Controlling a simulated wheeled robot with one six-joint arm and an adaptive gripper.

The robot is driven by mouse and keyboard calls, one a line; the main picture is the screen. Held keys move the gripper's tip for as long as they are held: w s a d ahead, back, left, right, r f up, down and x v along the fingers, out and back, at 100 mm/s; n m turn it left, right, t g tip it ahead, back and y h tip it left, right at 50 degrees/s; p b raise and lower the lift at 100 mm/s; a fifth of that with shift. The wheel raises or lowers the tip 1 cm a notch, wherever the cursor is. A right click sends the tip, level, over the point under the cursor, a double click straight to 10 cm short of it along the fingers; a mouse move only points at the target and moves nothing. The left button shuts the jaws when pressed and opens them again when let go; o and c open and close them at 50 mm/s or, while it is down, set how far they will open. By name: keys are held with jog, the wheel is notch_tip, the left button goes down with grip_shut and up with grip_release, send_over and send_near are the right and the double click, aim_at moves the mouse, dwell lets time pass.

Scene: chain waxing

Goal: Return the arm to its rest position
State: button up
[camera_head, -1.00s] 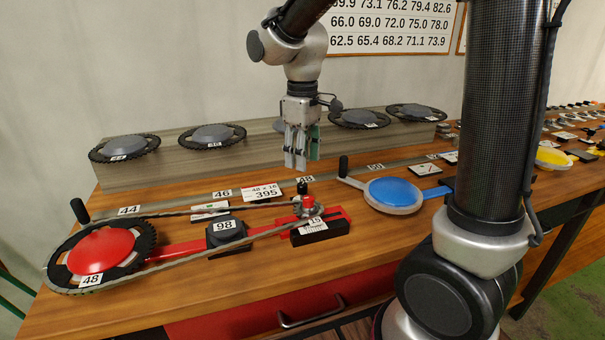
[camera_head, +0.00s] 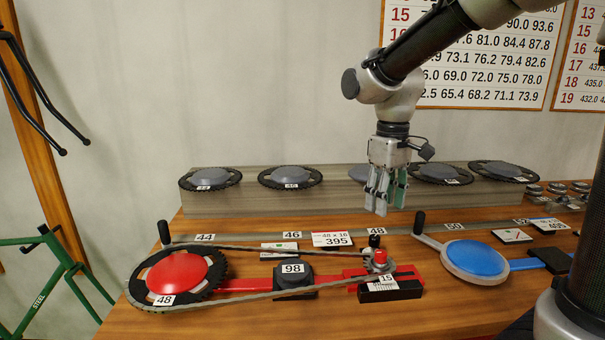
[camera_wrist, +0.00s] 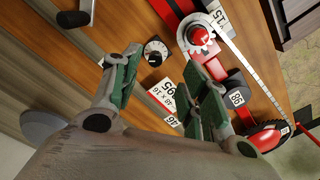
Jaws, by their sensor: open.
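My gripper (camera_head: 384,192) hangs fingers down above the back of the workbench, in front of the grey raised shelf. It is open and empty, and its two green-padded fingers stand apart in the wrist view (camera_wrist: 160,85). Below it, a chain (camera_head: 245,296) runs around a large chainring with a red hub (camera_head: 177,273) at left and a small sprocket (camera_head: 377,260) at right. The sprocket sits on a red holder with a black block labelled 15 (camera_head: 391,289). In the wrist view the red sprocket mount (camera_wrist: 197,36) is at top centre, apart from the fingers.
Several chainrings, one labelled 46 (camera_head: 290,177), lie on the grey shelf (camera_head: 240,203) behind. A blue disc with a crank handle (camera_head: 475,258) is to the right. A black block labelled 98 (camera_head: 293,279) sits inside the chain loop. A green bike frame (camera_head: 50,270) stands at far left.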

jog(key=s+d+r+m+t, duration=0.3)
jog(key=s+d+m, duration=0.3)
jog(key=s+d, duration=0.8)
jog(key=s+t, duration=0.1)
jog(key=s, duration=0.2)
jog(key=shift+s+d+r+m+t, duration=0.15)
jog(key=shift+s+r+m+t, duration=0.05)
jog(key=shift+m+t, duration=0.1)
dwell(0.6)
